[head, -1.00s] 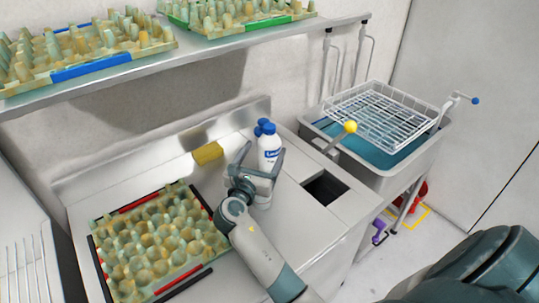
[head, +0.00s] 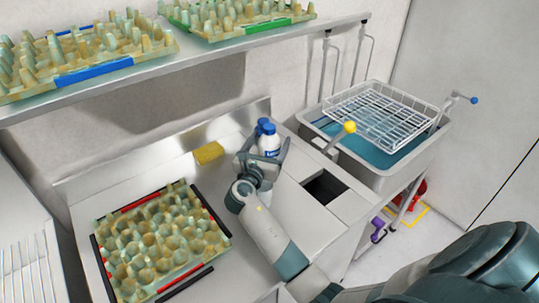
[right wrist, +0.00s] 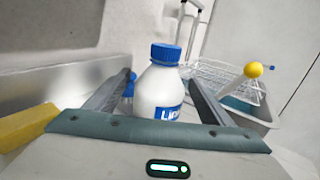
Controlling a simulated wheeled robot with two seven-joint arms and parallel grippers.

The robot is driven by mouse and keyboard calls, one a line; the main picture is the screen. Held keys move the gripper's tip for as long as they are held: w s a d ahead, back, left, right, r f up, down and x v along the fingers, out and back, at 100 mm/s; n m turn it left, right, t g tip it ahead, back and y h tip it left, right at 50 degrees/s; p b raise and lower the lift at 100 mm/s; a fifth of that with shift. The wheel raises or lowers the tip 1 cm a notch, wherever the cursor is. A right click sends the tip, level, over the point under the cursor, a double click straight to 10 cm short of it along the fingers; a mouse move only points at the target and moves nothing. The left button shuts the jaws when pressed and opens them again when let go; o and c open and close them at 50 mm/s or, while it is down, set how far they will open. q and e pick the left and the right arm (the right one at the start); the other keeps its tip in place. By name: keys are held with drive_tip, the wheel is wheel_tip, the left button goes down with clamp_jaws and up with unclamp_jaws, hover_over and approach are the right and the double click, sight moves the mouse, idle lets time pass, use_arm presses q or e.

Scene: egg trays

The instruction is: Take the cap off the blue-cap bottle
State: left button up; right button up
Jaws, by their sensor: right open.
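The white bottle (head: 268,143) with a blue cap (head: 269,129) stands upright at the back of the steel counter. In the right wrist view the bottle (right wrist: 158,92) fills the space between my fingers, and its cap (right wrist: 165,53) is above them. My right gripper (head: 266,152) is open, with one finger on each side of the bottle; I cannot tell whether either touches it. A second blue cap (head: 262,121) shows just behind, its bottle mostly hidden. My left gripper is not in view.
A yellow sponge (head: 208,153) lies left of the bottle. An egg tray (head: 205,222) with red and black edging sits on the counter at front left. A square opening (head: 325,187) is to the right, then a sink with a wire basket (head: 380,112). A shelf (head: 200,65) holds more trays.

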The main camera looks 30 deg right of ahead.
sight(269, 134)
drive_tip(key=c, duration=1.8)
clamp_jaws()
drive_tip(key=shift+r, duration=0.15)
drive_tip(key=shift+r+b, duration=0.3)
drive_tip(key=shift+r, duration=0.55)
wheel_tip(269, 134, up, 2)
drive_tip(key=shift+s+d+r+b, duration=0.15)
drive_tip(key=shift+r+b, duration=0.1)
drive_tip(key=shift+b, duration=0.05)
drive_tip(key=s+d+r+b, duration=0.1)
drive_tip(key=s+d+r, duration=0.4)
drive_tip(key=s, duration=0.5)
drive_tip(key=shift+d+r, duration=0.25)
drive_tip(key=shift+r, duration=0.55)
drive_tip(key=shift+w, duration=0.1)
